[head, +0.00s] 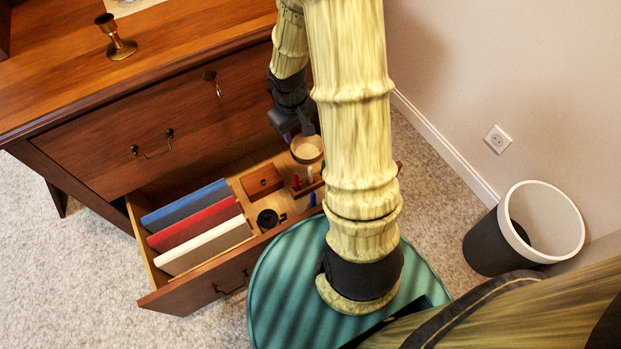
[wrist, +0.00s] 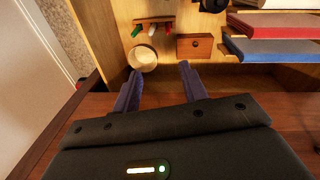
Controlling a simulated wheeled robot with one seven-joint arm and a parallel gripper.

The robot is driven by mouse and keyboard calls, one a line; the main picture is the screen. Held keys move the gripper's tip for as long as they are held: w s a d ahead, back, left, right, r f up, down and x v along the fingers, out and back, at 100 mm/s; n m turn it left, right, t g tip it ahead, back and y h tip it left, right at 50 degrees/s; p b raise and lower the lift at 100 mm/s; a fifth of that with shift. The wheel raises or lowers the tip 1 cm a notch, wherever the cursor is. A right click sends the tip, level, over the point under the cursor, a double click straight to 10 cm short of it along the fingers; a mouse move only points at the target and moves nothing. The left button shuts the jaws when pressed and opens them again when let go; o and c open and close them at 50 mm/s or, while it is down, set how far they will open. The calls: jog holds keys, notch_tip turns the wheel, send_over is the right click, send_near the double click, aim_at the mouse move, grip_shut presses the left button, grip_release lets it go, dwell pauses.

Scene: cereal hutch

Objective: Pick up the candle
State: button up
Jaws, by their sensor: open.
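A round, cream-topped thing that looks like the candle (head: 307,149) lies in the back right part of the open drawer (head: 213,285). In the wrist view the candle (wrist: 143,58) shows just beyond my fingertips, closer to the left finger than to the right. My gripper (wrist: 158,71) is open, with nothing between its fingers. In the head view my gripper (head: 308,132) is beside the candle, partly hidden by my arm. I cannot tell its exact height above the candle.
The drawer also holds a blue book (head: 184,206), a red book (head: 194,226), a white book (head: 203,246), a small wooden box (head: 262,182), pens (wrist: 152,29) and a black round item (head: 267,218). A brass candlestick (head: 115,42) stands on the cabinet top. A bin (head: 490,245) stands right.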

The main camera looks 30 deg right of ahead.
jog(key=n+y+b, duration=0.1)
send_over(311, 174)
notch_tip(311, 174, down, 16)
jog(key=shift+w+d+r+g, duration=0.2)
jog(key=shift+w+r+g, duration=0.05)
jog(key=shift+w+g, duration=0.15)
notch_tip(311, 174, down, 12)
jog(key=b, duration=0.7)
jog(key=shift+d+f, duration=0.1)
jog(key=shift+f, duration=0.1)
jog(key=f+b, duration=0.4)
jog(key=f, duration=0.1)
jog(key=shift+a, duration=0.2)
grip_shut()
